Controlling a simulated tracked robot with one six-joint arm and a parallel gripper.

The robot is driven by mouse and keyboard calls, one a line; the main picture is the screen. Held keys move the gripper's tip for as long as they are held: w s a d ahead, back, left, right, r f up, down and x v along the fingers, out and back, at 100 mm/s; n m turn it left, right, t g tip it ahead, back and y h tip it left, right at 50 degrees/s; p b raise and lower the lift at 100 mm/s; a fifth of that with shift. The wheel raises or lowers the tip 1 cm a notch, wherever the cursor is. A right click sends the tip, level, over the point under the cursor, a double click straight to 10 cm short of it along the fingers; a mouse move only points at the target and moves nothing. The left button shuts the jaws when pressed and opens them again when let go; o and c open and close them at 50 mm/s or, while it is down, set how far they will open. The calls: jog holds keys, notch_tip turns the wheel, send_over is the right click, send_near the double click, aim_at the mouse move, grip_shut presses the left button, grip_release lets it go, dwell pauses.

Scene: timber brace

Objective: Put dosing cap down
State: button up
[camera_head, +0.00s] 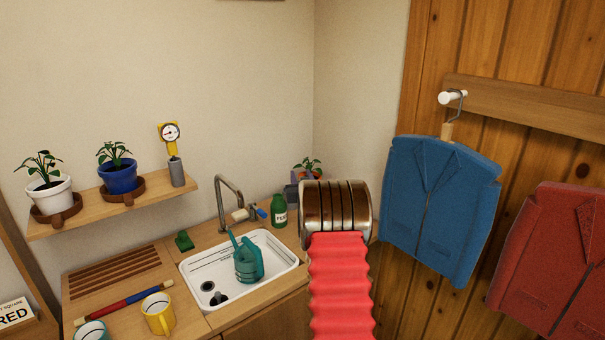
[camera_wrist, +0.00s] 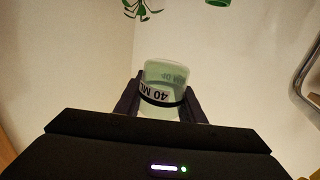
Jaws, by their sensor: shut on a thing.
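The dosing cap (camera_wrist: 164,74) is a translucent pale green cup with a "40 ML" band that appears upside down in the wrist view. My gripper (camera_wrist: 161,97) is shut on it, with one dark finger on each side. In the head view my red-sleeved arm with its metal cuff covers the area in front of the corner, and the cap cannot be made out there. A green bottle (camera_head: 279,210) with a white label stands on the counter behind the sink, left of my arm. What lies directly beneath the cap is hidden.
A white sink (camera_head: 283,275) holds a teal watering can (camera_head: 247,259). A potted plant (camera_head: 308,168) stands in the corner, partly behind my arm. A tap (camera_head: 226,204) rises behind the sink. A yellow mug (camera_head: 159,313) and a red-blue rod (camera_head: 124,302) are at left. Blue jacket (camera_head: 440,205) hangs right.

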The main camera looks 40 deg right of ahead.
jog(key=s+a+f+n+t+y, duration=0.1)
jog(key=s+a+f+n+y, duration=0.1)
jog(key=a, duration=1.7)
jog(key=s+a+f+n+t+y, duration=0.1)
jog(key=a+y, duration=0.4)
jog(key=a, duration=1.4)
jog(key=s+a+f+n+t+y, duration=0.1)
jog(key=s+a+f+n+y, duration=0.2)
jog(key=a, duration=1.6)
jog(key=shift+s+a+f+n+y, duration=0.2)
jog(key=shift+s+f+n+y, duration=0.1)
jog(key=shift+s+f+n, duration=0.4)
jog(key=shift+s+f, duration=0.1)
jog(key=shift+s, duration=0.1)
